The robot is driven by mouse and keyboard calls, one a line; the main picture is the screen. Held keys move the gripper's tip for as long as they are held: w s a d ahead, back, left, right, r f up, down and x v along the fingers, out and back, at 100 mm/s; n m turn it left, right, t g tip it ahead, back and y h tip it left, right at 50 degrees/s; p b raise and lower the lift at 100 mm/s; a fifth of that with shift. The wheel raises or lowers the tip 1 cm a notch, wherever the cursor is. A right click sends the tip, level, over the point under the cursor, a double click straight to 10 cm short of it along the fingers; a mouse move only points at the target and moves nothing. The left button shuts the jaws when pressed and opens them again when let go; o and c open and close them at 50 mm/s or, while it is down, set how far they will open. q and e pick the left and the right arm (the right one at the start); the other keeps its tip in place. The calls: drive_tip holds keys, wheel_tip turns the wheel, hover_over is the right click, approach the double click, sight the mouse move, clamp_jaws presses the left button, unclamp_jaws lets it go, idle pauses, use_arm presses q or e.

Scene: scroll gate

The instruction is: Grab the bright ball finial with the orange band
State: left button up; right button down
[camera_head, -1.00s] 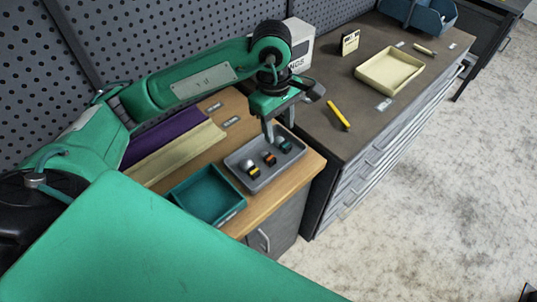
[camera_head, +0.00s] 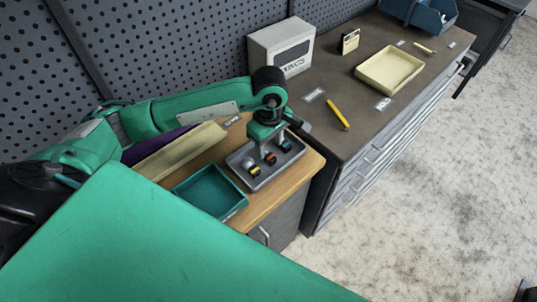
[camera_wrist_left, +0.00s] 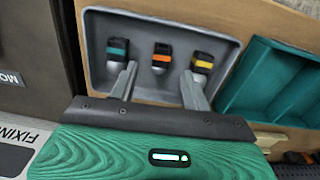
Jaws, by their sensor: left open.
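The finial with the orange band (camera_wrist_left: 161,58) lies in the middle of a grey tray (camera_wrist_left: 92,40), between a teal-banded finial (camera_wrist_left: 118,46) and a yellow-banded finial (camera_wrist_left: 203,62). In the wrist view it shows a dark end, the orange band and a paler part below. My left gripper (camera_wrist_left: 160,72) is open, its two fingers apart on either side of the orange-banded finial, with nothing gripped. In the head view the left gripper (camera_head: 263,152) is low over the tray, and the orange-banded finial (camera_head: 270,158) shows beside a finger. My right gripper is out of view.
A teal open bin (camera_head: 208,190) stands close beside the tray on the wooden top. A cream and a purple tray lie behind. A dark bench to the right holds a grey box (camera_head: 281,48), a yellow marker (camera_head: 338,115) and a cream tray (camera_head: 390,70). A perforated wall runs behind.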

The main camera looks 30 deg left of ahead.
sight(269, 155)
use_arm(q)
drive_tip(key=shift+a+f+p, duration=0.15)
drive_tip(key=shift+f+p, duration=0.55)
drive_tip(key=shift+f, duration=1.25)
clamp_jaws()
drive_tip(key=shift+r, duration=0.1)
